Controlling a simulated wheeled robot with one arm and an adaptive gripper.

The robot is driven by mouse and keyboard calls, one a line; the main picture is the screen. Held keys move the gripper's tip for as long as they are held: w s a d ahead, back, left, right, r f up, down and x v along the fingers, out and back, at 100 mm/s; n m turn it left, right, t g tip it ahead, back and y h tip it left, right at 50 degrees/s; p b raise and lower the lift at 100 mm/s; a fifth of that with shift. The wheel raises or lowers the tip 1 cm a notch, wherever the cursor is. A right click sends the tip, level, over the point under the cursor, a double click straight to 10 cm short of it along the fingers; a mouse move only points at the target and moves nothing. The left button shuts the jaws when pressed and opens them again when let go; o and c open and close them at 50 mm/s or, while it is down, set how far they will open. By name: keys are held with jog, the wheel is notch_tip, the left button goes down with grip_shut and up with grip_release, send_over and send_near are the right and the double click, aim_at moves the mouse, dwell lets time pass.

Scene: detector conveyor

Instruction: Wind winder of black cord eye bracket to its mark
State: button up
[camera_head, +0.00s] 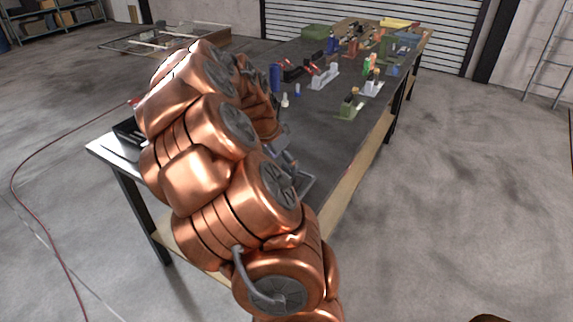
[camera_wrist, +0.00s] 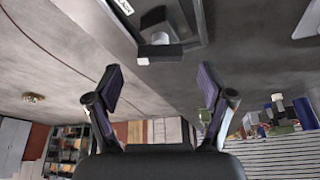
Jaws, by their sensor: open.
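In the wrist view my gripper (camera_wrist: 160,68) is open, its two dark pads wide apart with nothing between them. Just beyond the fingertips, near the top middle, is a small dark bracket (camera_wrist: 174,51) with a pale round knob (camera_wrist: 160,39), which looks like the winder. It sits by a dark-framed panel with a small white label (camera_wrist: 123,5), whose lettering is too small to read surely. No cord and no mark can be made out. In the head view my copper arm hides the gripper and the bracket.
A long dark workbench (camera_head: 325,115) runs away from me. A grey clamp-like fixture (camera_head: 325,77), a green block fixture (camera_head: 349,108) and several coloured parts stand on its far half. A red hose (camera_head: 40,157) lies on the floor at left. The floor at right is clear.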

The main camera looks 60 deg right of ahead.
aim_at(287, 168)
jog(key=shift+x, duration=1.5)
jog(key=c, duration=1.2)
